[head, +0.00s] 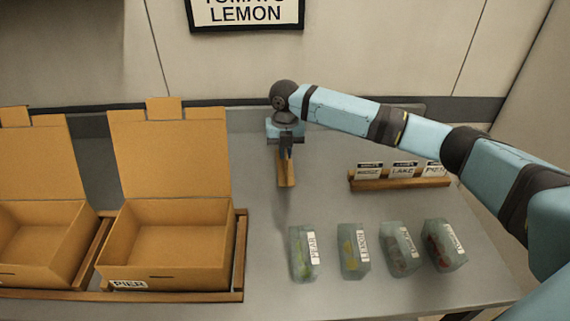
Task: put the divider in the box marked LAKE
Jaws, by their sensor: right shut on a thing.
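My right gripper (286,150) points down over the middle of the grey table. It is shut on a narrow brown cardboard-like piece, which looks like the divider (287,177), hanging upright below the jaws. A shadow on the table lies below it. An open cardboard box (188,278) left of the gripper is marked PIER and looks empty. Another open box (45,270) at the left edge is partly cut off, and no mark on it shows. A small card reading LAKE (404,170) stands in a wooden rack at the right. My left gripper is out of view.
Several clear packs with white labels, one a pear pack (303,262), stand in a row at the front right. The wooden card rack (385,184) is behind them. A wooden rail (240,255) edges the PIER box. A wall sign (246,14) reads LEMON.

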